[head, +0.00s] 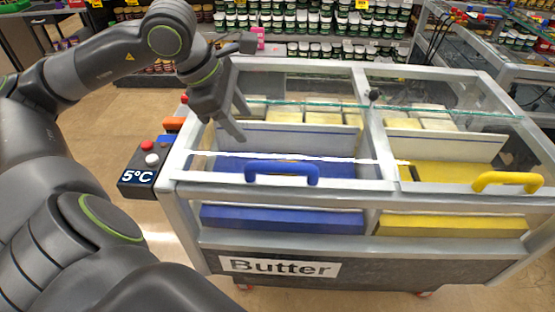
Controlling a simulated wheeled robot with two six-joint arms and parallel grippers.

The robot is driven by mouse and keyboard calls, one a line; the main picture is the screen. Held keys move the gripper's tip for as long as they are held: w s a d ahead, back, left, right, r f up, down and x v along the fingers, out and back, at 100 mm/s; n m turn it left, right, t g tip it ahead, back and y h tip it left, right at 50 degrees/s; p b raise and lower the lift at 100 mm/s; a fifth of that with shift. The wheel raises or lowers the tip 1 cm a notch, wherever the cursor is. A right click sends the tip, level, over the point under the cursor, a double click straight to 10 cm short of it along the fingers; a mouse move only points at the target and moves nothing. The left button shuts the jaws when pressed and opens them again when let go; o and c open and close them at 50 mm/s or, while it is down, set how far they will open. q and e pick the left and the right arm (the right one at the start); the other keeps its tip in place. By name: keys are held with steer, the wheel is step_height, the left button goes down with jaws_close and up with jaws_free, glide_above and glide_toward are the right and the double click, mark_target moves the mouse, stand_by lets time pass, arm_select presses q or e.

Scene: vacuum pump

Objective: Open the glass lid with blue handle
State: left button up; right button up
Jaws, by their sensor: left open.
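The chest cabinet has a glass lid with a blue handle (281,172) on its left half, at the front rim. The lid looks closed, lying over the left compartment. My left gripper (242,122) is open and empty. It hangs above the left part of the cabinet, behind and to the left of the blue handle, apart from it. My right gripper is not in view.
A second lid with a yellow handle (508,181) covers the right half. A control box (143,166) reading 5°C sits at the cabinet's left front corner. A "Butter" label (280,268) is on the front. Stocked shelves (310,22) stand behind.

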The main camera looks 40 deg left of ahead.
arm_select(q)
steer(key=w+f, duration=0.1)
steer(key=p, duration=0.2)
glide_toward(278, 164)
steer(key=x, duration=0.7)
steer(key=shift+d+f, duration=0.1)
steer(key=shift+x, duration=1.1)
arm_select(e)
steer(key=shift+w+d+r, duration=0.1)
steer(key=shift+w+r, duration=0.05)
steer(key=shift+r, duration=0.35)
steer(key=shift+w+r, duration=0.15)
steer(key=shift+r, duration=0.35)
arm_select(q)
jaws_close()
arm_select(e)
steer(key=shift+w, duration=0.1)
